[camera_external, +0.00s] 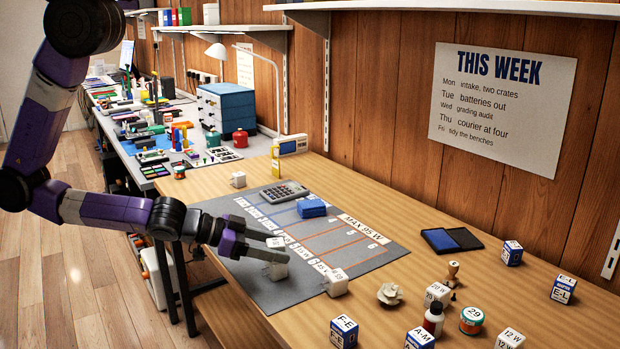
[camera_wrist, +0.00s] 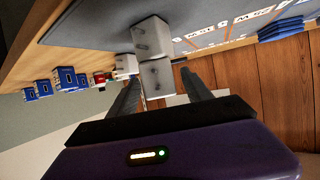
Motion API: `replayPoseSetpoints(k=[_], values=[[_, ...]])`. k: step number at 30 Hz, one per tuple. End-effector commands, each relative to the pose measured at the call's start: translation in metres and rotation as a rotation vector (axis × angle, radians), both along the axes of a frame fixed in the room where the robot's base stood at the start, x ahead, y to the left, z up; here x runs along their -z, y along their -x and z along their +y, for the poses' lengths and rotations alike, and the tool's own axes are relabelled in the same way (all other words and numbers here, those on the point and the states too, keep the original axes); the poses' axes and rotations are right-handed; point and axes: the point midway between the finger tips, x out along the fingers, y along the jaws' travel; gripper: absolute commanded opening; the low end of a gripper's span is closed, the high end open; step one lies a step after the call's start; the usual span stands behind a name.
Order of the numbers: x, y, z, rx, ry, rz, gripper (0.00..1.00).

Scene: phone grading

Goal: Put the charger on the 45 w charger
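The upper charger (camera_external: 277,243) shows dark print I cannot read. My gripper (camera_external: 280,247) points at the upper charger with a finger on each side.
Another white charger (camera_external: 336,282) stands to the right on the mat edge. A calculator (camera_external: 284,192) and blue pads (camera_external: 312,208) lie behind. Labelled boxes, a bottle (camera_external: 433,319) and a jar (camera_external: 472,320) stand at the right. The mat's middle is clear.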

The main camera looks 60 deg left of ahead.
Motion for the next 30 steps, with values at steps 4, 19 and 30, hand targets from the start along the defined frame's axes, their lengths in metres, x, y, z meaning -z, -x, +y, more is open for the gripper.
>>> replayPoseSetpoints(k=[4, 19, 30], values=[[0.000, 0.000, 0.000, 0.000, 0.000, 0.000, 0.58], [-0.020, 0.047, 0.020, -0.002, -0.001, 0.004, 0.58], [-0.042, 0.092, 0.039, -0.003, 0.000, 0.002, 0.58]])
